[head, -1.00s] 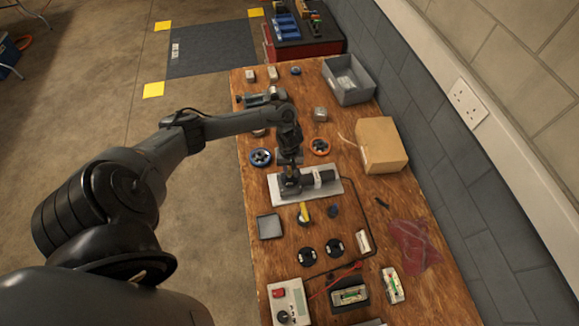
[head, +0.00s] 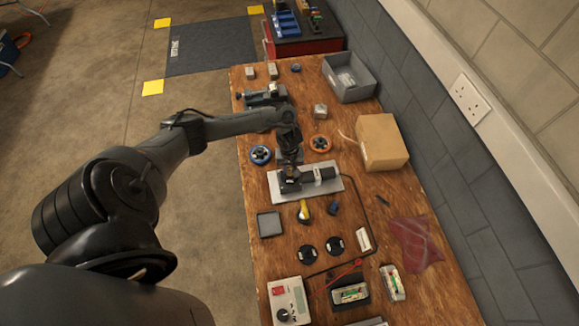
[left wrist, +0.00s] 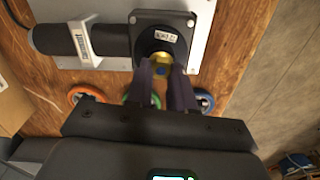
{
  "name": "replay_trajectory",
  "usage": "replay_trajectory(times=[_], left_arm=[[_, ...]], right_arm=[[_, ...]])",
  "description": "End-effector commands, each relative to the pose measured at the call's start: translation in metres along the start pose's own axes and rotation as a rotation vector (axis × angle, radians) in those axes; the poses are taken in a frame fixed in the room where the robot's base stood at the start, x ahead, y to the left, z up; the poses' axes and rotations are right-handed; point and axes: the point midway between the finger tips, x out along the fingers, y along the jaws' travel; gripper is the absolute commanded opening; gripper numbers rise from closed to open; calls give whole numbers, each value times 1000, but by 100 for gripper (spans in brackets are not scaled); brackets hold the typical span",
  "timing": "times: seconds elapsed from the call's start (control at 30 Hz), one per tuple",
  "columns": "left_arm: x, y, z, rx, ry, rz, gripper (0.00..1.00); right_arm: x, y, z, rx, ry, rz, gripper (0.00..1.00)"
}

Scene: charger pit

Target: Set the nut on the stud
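A dark cylindrical unit with a square flange (left wrist: 142,18) lies on a pale plate (head: 333,187). A brass nut-like part (left wrist: 160,57) with a small blue centre shows at the flange in the left wrist view; I take it for the nut at the stud, but cannot tell how it is seated. My left gripper (head: 288,163) is over the flange end of the unit. In the left wrist view its fingers (left wrist: 162,72) stand apart on either side of the brass part, with a gap visible. The stud itself is not clearly visible. My right gripper is out of view.
Blue (head: 260,155) and orange (head: 320,143) wheels lie behind the plate. A cardboard box (head: 381,143) and grey bin (head: 348,77) stand along the wall side. A black cable runs right of the plate. A shallow grey tray (head: 269,224) lies in front.

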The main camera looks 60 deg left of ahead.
Motion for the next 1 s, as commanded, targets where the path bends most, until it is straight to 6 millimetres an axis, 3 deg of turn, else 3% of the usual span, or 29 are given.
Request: replay_trajectory(times=[0.03,0.17,0.57,1.0], left_arm=[[0,0,0,0,0,0,31],[0,0,0,0,0,0,51],[-6,0,-1,-1,1,1,51],[-74,0,-1,1,2,2,51]], right_arm=[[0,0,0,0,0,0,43],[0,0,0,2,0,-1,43],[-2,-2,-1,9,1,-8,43],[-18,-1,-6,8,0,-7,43]])
